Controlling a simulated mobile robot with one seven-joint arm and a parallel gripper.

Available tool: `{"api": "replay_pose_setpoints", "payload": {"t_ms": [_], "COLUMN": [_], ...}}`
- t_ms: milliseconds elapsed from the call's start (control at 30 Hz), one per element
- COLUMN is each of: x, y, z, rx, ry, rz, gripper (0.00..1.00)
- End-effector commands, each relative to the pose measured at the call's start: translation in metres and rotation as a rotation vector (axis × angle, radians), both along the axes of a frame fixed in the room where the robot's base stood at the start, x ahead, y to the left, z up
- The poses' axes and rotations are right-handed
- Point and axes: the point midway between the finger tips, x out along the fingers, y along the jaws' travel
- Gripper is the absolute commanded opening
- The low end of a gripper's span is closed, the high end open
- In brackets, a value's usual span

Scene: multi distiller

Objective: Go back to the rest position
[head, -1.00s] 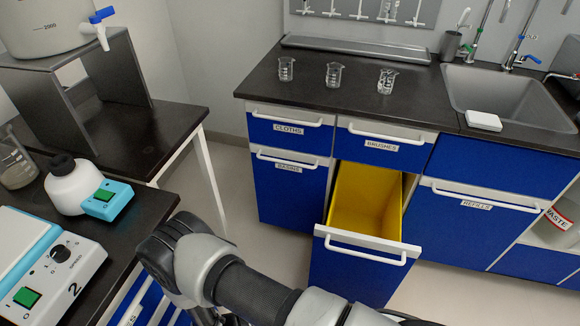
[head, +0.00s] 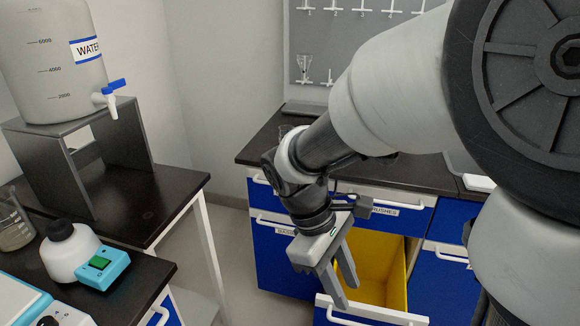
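My arm reaches down across the middle and right of the head view. My gripper (head: 346,290) points down in front of the blue cabinets, over the front left part of the pulled-out yellow drawer (head: 383,271) as seen from here. Its two grey fingers stand apart with nothing visible between them. How far it is above the drawer is hard to tell.
The drawer's front with its white handle (head: 372,314) juts out below the gripper. A dark counter (head: 250,150) is partly hidden by my arm. A water tank (head: 55,60) on a stand, a white bottle (head: 70,252) and a dark side table (head: 140,205) are at the left.

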Motion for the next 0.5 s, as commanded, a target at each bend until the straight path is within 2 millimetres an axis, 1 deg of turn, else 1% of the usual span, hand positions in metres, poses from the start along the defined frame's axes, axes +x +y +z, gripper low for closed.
{"api": "replay_pose_setpoints", "payload": {"t_ms": [33,200,300,500], "x": [-0.003,-0.016,-0.023,-0.034], "y": [-0.008,-0.023,-0.029,-0.038], "z": [0.017,0.058,0.076,0.101], "rx": [0.05,0.212,0.291,0.411], "ry": [-0.084,-0.335,-0.451,-0.624], "rz": [-0.093,-0.394,-0.532,-0.73], "gripper": [0.29,0.29,0.29,0.29]}}
